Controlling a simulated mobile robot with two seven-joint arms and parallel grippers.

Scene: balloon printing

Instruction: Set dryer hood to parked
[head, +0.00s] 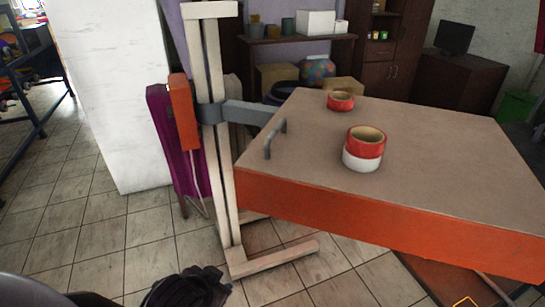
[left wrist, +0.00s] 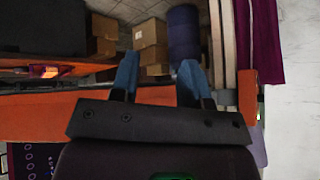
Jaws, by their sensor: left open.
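The dryer hood (head: 420,140) is a large flat box with a grey-brown top and orange sides. A grey bracket (head: 245,113) joins it to a beige upright stand (head: 215,120). A grey bar handle (head: 272,140) stands on its near left corner. My left gripper (head: 190,290) shows dark at the bottom of the head view, left of and apart from the hood. In the left wrist view its two blue fingers (left wrist: 157,78) are spread with nothing between them. An orange band (left wrist: 40,118), probably the hood's side, runs behind them. My right gripper is not in view.
A red-and-white pair of tape rolls (head: 363,150) and a red roll (head: 341,101) rest on the hood. A white pillar (head: 115,90) stands left. Tiled floor (head: 80,235) is clear at lower left.

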